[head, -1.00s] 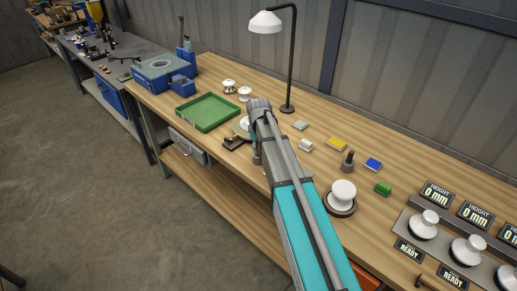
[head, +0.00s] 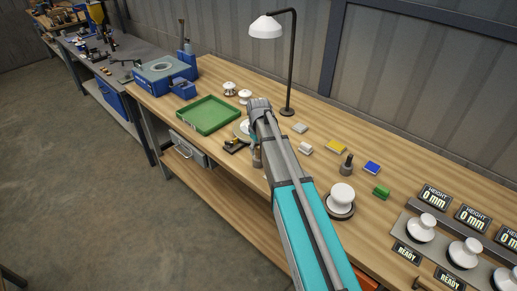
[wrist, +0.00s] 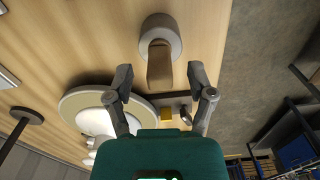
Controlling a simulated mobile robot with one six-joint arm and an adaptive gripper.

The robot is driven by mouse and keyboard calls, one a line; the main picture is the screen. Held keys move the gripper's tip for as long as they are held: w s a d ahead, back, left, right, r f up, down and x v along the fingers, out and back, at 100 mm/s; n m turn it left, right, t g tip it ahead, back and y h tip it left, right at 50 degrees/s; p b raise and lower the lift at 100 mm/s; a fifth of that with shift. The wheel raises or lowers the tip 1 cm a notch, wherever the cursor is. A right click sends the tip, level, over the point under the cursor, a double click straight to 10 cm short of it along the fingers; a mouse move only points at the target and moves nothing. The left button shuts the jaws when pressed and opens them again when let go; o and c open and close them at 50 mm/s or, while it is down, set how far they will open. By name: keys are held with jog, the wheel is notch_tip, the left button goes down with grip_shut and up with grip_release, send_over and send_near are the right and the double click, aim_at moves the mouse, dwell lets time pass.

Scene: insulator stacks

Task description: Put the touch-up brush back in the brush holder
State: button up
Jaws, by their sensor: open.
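My gripper (wrist: 161,82) is open and empty, its two fingers spread apart in the wrist view. Ahead of the fingers stands a round grey cup-like piece (wrist: 161,27) with a brown, wedge-shaped part (wrist: 160,70) reaching towards the camera, its near end between the fingertips. This may be the touch-up brush in a holder; I cannot tell for sure. In the head view my arm hides most of this spot, and only a small grey-brown piece (head: 257,159) shows beside it.
A round disc (wrist: 72,104) with a white insulator (wrist: 95,122) lies close to my left finger. A dark bracket with a yellow block (wrist: 167,114) is below the fingertips. In the head view are a green tray (head: 208,115), a lamp (head: 290,60) and a large white insulator (head: 342,194).

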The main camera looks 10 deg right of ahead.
jog(key=shift+r+p, duration=4.2)
jog(key=shift+r, duration=0.3)
jog(key=s+f+m+b, duration=0.2)
jog(key=s, duration=0.9)
jog(key=s+a+f+m+b, duration=0.1)
jog(key=s+f+m+b, duration=0.2)
jog(key=s, duration=0.8)
jog(key=shift+a+m, duration=0.15)
jog(key=shift+m, duration=0.15)
jog(key=shift+c, duration=0.9)
